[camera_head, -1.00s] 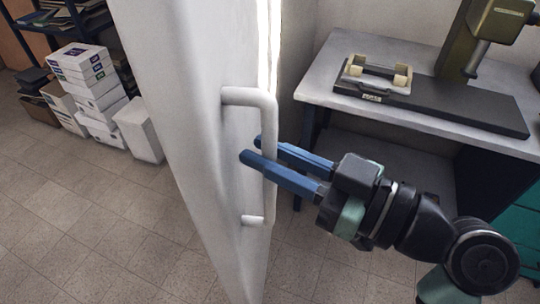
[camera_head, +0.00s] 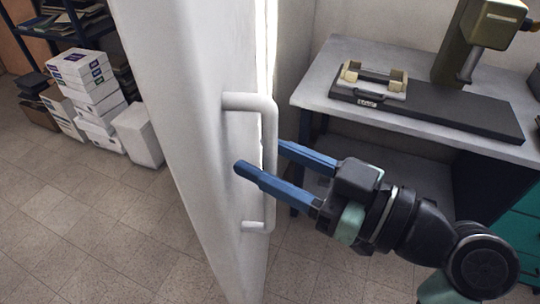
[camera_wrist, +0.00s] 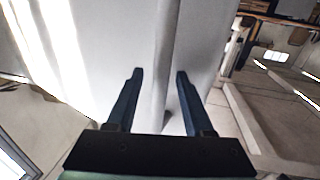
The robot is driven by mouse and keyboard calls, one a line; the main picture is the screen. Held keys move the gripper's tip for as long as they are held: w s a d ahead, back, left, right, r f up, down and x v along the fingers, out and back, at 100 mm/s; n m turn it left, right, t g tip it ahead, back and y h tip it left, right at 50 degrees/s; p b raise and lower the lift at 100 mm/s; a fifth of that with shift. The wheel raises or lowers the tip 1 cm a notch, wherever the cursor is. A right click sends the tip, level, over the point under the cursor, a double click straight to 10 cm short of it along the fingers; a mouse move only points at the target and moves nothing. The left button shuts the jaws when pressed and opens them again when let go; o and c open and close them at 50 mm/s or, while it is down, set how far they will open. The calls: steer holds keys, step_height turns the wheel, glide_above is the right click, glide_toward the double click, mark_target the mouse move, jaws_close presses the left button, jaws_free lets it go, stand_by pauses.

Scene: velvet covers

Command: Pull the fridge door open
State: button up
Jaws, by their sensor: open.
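The white fridge door (camera_head: 185,120) stands edge-on across the middle of the head view, with a bright strip along its upper right edge. Its white bar handle (camera_head: 250,101) stands upright on the door's right part. My gripper (camera_head: 259,157) is open at the handle's middle height. The near blue finger crosses in front of the bar, and the far finger shows to its right. In the wrist view a pale upright bar or edge (camera_wrist: 167,55) runs between the fingers of my gripper (camera_wrist: 159,72). Whether a finger touches the handle cannot be told.
A grey table (camera_head: 318,90) with a dark-based machine (camera_head: 460,112) stands at right, behind my arm. Stacked white boxes (camera_head: 90,90) stand by a shelf at far left. Tiled floor (camera_head: 70,220) at left is clear.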

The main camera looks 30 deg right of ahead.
steer(key=v, duration=1.3)
stand_by(0.4)
